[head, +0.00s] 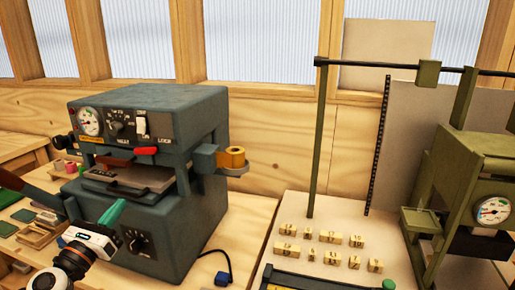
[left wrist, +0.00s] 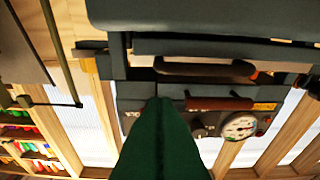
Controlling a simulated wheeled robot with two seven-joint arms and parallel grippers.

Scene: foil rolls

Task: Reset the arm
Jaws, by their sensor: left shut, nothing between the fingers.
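My left gripper (head: 113,213) is in front of the dark blue-grey press (head: 165,228), at its lower left front. Its green fingers are shut with nothing between them. In the left wrist view the shut green fingers (left wrist: 160,105) point toward the press, which shows upside down (left wrist: 220,22). A gold foil roll (head: 235,158) sits on the holder on the press's right side. My right gripper is not in view.
A white board (head: 292,240) to the right carries several small lettered blocks (head: 330,237) and a green frame press with a gauge (head: 492,210). Small coloured items lie left of the blue-grey press. The wooden tabletop (head: 248,218) between the machines is partly clear.

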